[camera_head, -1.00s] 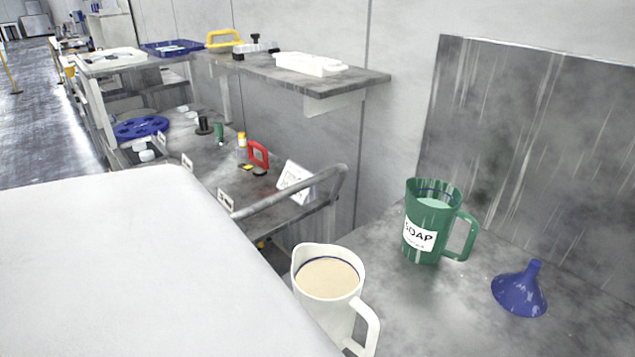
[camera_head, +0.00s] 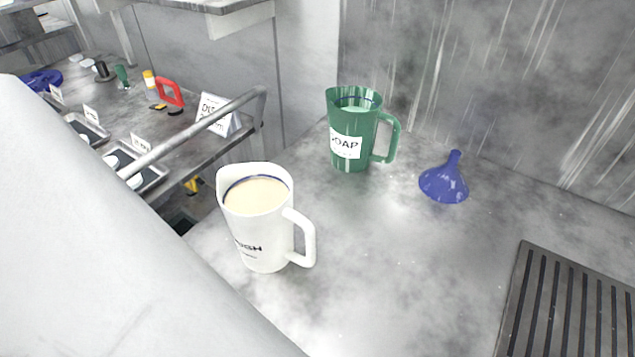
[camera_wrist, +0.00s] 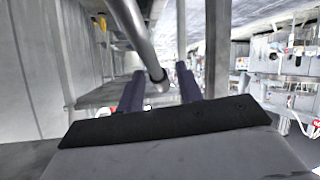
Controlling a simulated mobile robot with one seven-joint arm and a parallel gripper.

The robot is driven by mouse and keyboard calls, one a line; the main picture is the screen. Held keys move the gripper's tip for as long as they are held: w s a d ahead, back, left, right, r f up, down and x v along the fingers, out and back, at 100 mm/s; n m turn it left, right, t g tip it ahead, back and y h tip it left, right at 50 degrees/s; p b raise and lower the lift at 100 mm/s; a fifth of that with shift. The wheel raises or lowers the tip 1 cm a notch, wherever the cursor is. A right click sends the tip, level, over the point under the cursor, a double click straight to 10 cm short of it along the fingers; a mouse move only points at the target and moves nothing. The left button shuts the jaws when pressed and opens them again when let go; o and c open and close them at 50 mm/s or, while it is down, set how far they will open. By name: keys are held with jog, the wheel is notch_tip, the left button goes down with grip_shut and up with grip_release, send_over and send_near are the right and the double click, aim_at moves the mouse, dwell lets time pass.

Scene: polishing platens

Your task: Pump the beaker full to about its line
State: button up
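I see no pump and nothing that is clearly the beaker. The closest vessels are two jugs in the head view. A white jug (camera_head: 262,228), its label partly readable as "UGH", stands upright on the grey counter (camera_head: 370,270). It holds tan liquid just below a dark blue line inside its rim. A green jug (camera_head: 345,125) labelled soap stands behind it to the right, with pale green liquid inside. My gripper (camera_wrist: 160,85) shows only in the wrist view. Its two dark purple fingers are apart with nothing visibly held between them, away from both jugs.
A blue funnel (camera_head: 444,183) stands spout-up right of the green jug. A dark slotted grate (camera_head: 570,310) lies at the right. At the left, a cart with a grey rail (camera_head: 195,128) carries a red-handled tool (camera_head: 170,93) and trays. The counter's middle is clear.

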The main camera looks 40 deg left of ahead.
jog(key=d, duration=0.2)
jog(key=w+d, duration=0.1)
jog(key=d, duration=0.1)
jog(key=w+d+b, duration=0.1)
jog(key=d, duration=0.1)
jog(key=shift+w+d, duration=0.15)
jog(key=shift+d, duration=0.25)
